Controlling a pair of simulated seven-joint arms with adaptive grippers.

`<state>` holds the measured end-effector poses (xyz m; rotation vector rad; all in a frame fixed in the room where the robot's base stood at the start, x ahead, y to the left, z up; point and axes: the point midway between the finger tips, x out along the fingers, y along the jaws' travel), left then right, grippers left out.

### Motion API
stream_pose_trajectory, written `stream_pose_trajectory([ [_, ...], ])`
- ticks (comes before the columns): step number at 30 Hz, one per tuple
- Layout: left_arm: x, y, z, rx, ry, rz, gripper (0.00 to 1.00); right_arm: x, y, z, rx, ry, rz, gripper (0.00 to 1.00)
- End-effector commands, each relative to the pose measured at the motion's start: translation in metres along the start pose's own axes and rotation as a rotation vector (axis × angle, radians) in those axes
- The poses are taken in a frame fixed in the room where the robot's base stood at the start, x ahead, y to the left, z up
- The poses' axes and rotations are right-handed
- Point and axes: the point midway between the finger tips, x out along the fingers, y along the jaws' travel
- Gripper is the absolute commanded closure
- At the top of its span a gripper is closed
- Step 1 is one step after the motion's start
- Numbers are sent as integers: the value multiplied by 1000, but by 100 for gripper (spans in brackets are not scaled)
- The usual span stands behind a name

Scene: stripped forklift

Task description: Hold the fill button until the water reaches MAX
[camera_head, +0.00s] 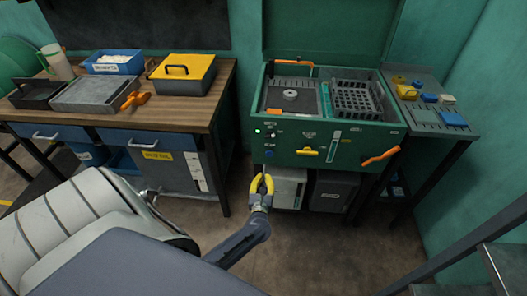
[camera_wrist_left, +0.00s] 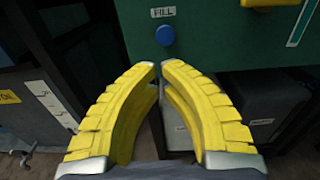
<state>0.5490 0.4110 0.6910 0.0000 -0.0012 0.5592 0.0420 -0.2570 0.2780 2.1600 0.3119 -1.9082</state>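The blue fill button (camera_wrist_left: 165,36) sits on the green panel under a label reading FILL. It also shows in the head view (camera_head: 269,154), on the left part of the green machine's front. My left gripper (camera_wrist_left: 158,66) has yellow fingers, and its tips are close together with a small gap, just below the button in the picture. In the head view the left gripper (camera_head: 262,178) is in front of the machine, below the button. Nothing is between its fingers. The vertical level gauge (camera_head: 334,142) is on the front panel; its MAX mark is too small to read. My right gripper is not in view.
The green machine (camera_head: 310,160) holds a dark basket (camera_head: 356,98) and has an orange handle (camera_head: 380,156) and a yellow handle (camera_head: 308,152). A wooden bench (camera_head: 150,115) with a yellow-lidded box (camera_head: 184,74) stands at left. A side shelf (camera_head: 425,113) stands at right.

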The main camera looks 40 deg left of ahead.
Motion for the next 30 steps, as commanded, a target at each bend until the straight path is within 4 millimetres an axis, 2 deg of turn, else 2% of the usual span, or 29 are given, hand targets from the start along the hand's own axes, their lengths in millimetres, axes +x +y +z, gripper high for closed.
stream_pose_trajectory([
  [6,-10,0,0,0,0,0,100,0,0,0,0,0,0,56],
  [23,-10,0,0,24,1,0,100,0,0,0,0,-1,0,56],
  [26,-10,-4,-1,112,4,-16,100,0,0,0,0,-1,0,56],
  [29,-12,-16,-4,315,-2,-75,100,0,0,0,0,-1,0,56],
  [30,-13,-22,-9,430,-5,-109,100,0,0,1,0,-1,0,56],
])
